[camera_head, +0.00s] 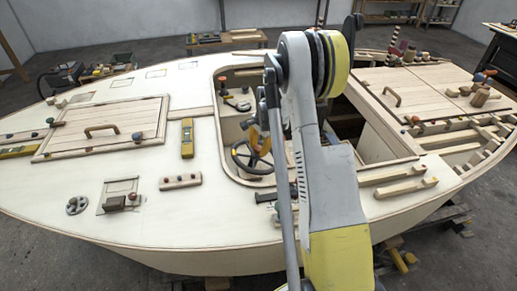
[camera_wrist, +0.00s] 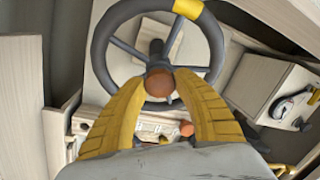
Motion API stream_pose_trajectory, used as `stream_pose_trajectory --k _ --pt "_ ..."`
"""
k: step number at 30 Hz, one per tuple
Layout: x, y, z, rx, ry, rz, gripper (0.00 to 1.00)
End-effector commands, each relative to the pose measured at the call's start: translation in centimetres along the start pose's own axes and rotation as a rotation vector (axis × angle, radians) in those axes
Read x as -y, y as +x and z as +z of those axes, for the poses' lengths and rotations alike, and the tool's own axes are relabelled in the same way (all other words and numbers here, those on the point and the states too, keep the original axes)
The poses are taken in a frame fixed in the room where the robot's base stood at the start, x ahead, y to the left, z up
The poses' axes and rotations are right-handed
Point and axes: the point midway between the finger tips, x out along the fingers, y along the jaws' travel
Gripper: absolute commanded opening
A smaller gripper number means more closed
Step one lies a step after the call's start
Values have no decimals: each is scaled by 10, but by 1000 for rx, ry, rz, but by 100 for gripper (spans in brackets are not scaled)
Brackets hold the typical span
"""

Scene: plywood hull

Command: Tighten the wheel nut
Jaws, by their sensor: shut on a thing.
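The dark grey steering wheel (camera_wrist: 102,60) with a yellow band on its rim fills the upper middle of the wrist view. The wheel nut (camera_wrist: 158,84), a rounded orange-brown piece, sits at its hub. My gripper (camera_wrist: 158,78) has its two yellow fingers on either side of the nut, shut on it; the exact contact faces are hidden. In the head view the wheel (camera_head: 240,164) stands in the cockpit opening, partly hidden by my gripper and arm.
The cockpit coaming (camera_head: 216,120) surrounds the wheel closely. Inside, a pale box (camera_wrist: 262,80) stands right of the wheel, with a dark-and-silver fitting (camera_wrist: 288,104) on it. A yellow level (camera_head: 187,138) and a hatch (camera_head: 105,128) are on the deck to the left.

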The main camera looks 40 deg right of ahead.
Motion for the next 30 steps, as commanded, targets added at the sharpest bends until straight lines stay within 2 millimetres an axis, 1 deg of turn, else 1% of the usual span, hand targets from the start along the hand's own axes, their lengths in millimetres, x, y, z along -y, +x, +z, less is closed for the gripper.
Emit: stream_pose_trajectory --k 9,18,24,30 --pt "1 0 0 -1 244 61 5" --pt "1 0 0 -1 435 110 5" --pt "1 0 0 -2 508 127 5" --pt "1 0 0 -1 538 135 5"
